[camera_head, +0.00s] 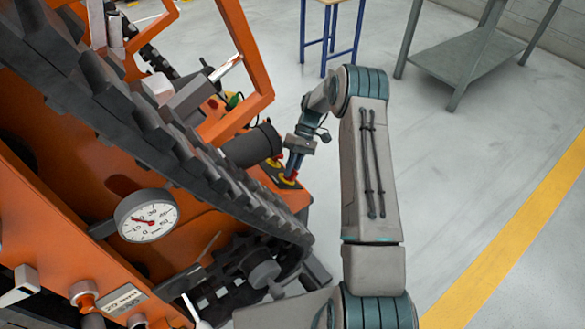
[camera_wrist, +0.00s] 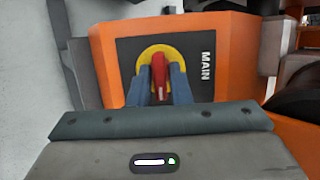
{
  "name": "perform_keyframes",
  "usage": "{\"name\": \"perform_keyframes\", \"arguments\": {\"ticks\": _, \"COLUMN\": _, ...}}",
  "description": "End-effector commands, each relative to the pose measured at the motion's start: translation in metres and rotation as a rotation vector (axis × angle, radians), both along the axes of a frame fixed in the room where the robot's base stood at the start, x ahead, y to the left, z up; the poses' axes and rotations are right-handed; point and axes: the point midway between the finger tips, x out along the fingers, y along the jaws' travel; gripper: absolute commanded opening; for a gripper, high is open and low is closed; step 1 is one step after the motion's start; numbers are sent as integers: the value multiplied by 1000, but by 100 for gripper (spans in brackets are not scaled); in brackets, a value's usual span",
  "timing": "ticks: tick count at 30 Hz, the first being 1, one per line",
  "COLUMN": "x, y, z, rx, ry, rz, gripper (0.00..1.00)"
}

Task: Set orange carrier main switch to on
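The main switch is a red handle (camera_wrist: 159,72) on a round yellow plate (camera_wrist: 144,61), set in a dark panel (camera_wrist: 207,92) lettered MAIN on the orange carrier (camera_wrist: 237,50). The handle lies parallel to the lettering in the wrist view. My gripper (camera_wrist: 162,80) has one blue finger on each side of the handle, with no clear gap, and appears shut on it. In the head view my gripper (camera_head: 291,174) reaches down to the yellow plate (camera_head: 288,182) at the right end of the orange carrier (camera_head: 262,65). The fingers hide part of the handle.
A track (camera_head: 170,130) and a dial gauge (camera_head: 148,216) are at the left. A grey table (camera_head: 468,52) and a blue-legged table (camera_head: 331,38) stand behind. Floor at the right is clear.

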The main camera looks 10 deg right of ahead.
Motion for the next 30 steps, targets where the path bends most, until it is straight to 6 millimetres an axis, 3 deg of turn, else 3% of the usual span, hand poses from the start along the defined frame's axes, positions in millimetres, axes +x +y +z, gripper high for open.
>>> {"name": "perform_keyframes", "arguments": {"ticks": 14, "x": 5, "y": -5, "z": 8, "rx": 0, "ry": 0, "rz": 1, "gripper": 33}}
{"name": "perform_keyframes", "arguments": {"ticks": 30, "x": 56, "y": -50, "z": 81, "rx": 0, "ry": -2, "rz": 0, "gripper": 33}}
